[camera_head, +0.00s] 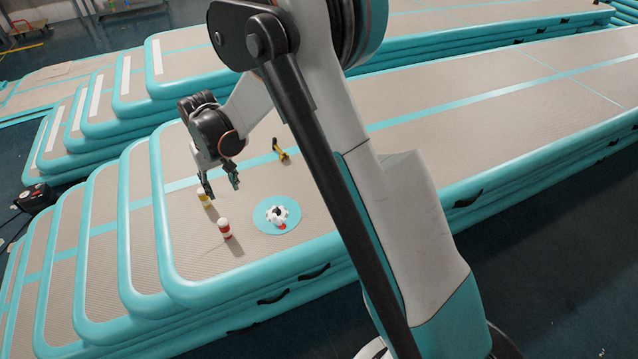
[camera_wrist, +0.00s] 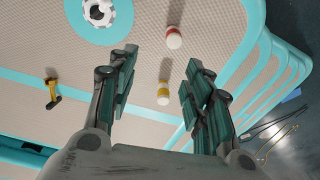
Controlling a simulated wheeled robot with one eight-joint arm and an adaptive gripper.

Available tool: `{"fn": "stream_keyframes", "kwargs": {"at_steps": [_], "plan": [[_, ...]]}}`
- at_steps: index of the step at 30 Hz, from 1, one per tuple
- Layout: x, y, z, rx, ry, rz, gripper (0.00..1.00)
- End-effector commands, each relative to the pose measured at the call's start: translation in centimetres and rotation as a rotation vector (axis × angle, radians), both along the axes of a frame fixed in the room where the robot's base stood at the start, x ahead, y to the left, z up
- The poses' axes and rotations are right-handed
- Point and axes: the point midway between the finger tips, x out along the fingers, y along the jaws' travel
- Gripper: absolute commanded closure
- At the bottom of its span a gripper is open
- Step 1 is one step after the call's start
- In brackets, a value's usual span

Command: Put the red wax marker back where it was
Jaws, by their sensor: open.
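A red and white cylinder (camera_head: 224,231), which may be the red wax marker, stands on the beige inflatable track; it also shows in the wrist view (camera_wrist: 173,38). A yellow and white cylinder (camera_head: 204,199) stands near it and shows between my fingers in the wrist view (camera_wrist: 163,96). My gripper (camera_head: 221,187) is open and empty above the track, and its spread fingers fill the middle of the wrist view (camera_wrist: 160,70). A teal disc (camera_head: 262,222) holds a white, notched, ring-like piece (camera_head: 277,214) with a dark centre. A small red spot shows at its edge.
A yellow and black tool-like item (camera_head: 281,151) lies farther back on the track, also in the wrist view (camera_wrist: 52,92). Stacked teal-edged tracks (camera_head: 85,215) step down at the left. The track surface right of the disc is partly hidden by my arm.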

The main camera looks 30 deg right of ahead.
Motion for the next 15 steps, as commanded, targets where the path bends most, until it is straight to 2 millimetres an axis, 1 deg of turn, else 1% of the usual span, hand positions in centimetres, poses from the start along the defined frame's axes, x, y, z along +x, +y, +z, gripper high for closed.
{"fn": "stream_keyframes", "kwargs": {"at_steps": [1, 6, 9, 11, 15], "plan": [[-0.7, -0.9, 2.1, 0.004, -0.019, -0.006, 0.54], [-3.2, -3.4, 7.8, 0.016, -0.083, -0.019, 0.54], [-4.9, -4.8, 10.7, 0.021, -0.120, -0.025, 0.54], [-6.1, -5.7, 12.3, 0.024, -0.144, -0.030, 0.54], [-9.1, -7.6, 15.5, 0.029, -0.196, -0.041, 0.54]]}}
